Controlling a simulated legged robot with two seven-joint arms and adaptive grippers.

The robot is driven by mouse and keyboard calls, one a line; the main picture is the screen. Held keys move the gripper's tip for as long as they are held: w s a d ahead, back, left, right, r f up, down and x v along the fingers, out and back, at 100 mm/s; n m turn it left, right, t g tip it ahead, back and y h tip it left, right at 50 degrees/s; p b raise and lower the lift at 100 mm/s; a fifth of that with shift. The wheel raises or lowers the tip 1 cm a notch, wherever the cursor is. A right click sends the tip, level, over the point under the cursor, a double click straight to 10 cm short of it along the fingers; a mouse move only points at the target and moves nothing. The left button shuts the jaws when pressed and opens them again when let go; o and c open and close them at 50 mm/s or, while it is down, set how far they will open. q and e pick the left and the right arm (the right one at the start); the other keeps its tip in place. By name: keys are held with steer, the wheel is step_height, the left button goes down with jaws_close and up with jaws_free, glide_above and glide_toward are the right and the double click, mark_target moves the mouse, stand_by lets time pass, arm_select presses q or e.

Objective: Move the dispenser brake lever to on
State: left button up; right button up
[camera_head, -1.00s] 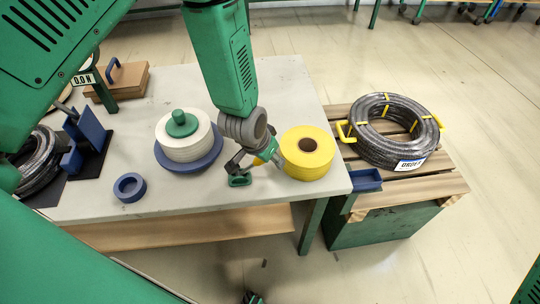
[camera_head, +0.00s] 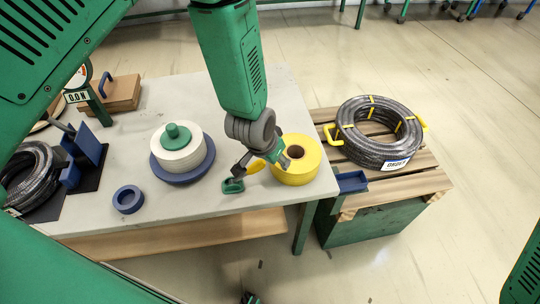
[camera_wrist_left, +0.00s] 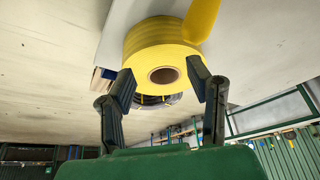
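A yellow lever (camera_head: 257,166) leans up from a small green base (camera_head: 233,186) on the table, between a white roll (camera_head: 181,152) on a blue disc and a yellow roll (camera_head: 312,157). I take it for the brake lever; no on marking is readable. My left gripper (camera_head: 262,161) is low over it, partly in front of it. In the left wrist view its two dark fingers are apart with nothing between them (camera_wrist_left: 160,72). The yellow lever (camera_wrist_left: 203,18) rises beyond the right fingertip, with the yellow roll (camera_wrist_left: 150,40) behind. Contact cannot be told.
The grey table (camera_head: 100,205) also bears a blue ring (camera_head: 129,199), a hose coil (camera_head: 30,180) and a 0.0 readout (camera_head: 76,96). A coiled hose with yellow ties (camera_head: 380,127) lies on a slatted crate (camera_head: 425,183) at right. The table's front edge is close.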

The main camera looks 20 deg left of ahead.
arm_select(q)
steer(key=d+r+p, duration=0.1)
steer(key=d+r, duration=0.3)
steer(key=r, duration=0.3)
steer(key=shift+w+r+p, duration=0.25)
steer(key=shift+r+p, duration=0.05)
steer(key=shift+p, duration=0.1)
stand_by(0.3)
steer(key=shift+d, duration=0.1)
steer(key=shift+d, duration=0.15)
steer(key=v, duration=1.2)
steer(key=shift+f, duration=0.15)
